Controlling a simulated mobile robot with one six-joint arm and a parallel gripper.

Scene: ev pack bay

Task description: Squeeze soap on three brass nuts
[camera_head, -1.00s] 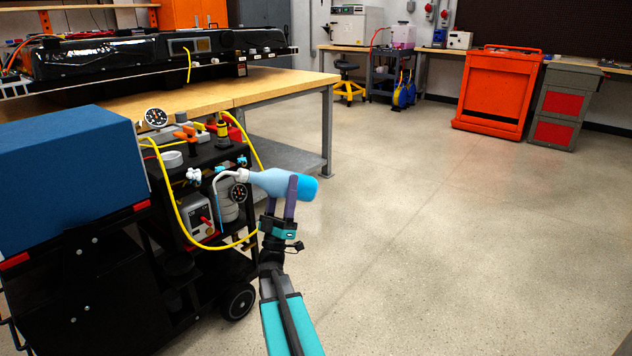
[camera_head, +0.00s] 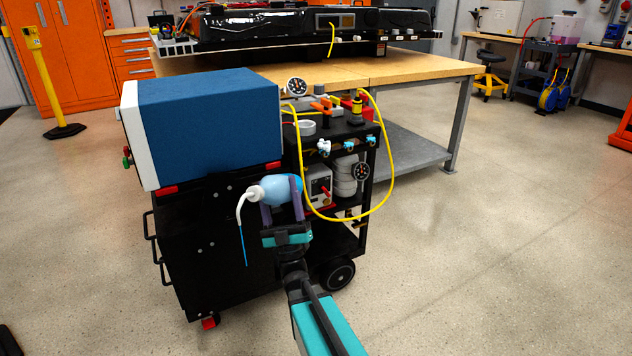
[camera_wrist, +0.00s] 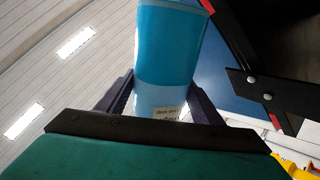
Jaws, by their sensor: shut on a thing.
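My gripper (camera_head: 281,200) is shut on a blue squeeze bottle (camera_head: 282,187) with a white cap and bent white spout. The bottle lies tilted on its side, its spout pointing left and down. A thin blue line, looking like soap, hangs below the spout tip, in front of the black cart's side. The wrist view shows the bottle (camera_wrist: 168,50) between the fingers. Three small fittings with blue and white on them (camera_head: 323,147) (camera_head: 348,143) (camera_head: 371,141) sit along the cart's top edge, right of and behind the bottle. Brass nuts cannot be made out clearly there.
The black cart (camera_head: 215,265) carries a large blue box (camera_head: 205,125), gauges and a hanging yellow hose (camera_head: 392,165). A wooden workbench (camera_head: 420,70) with a battery pack stands behind. The floor (camera_head: 520,250) to the right is clear.

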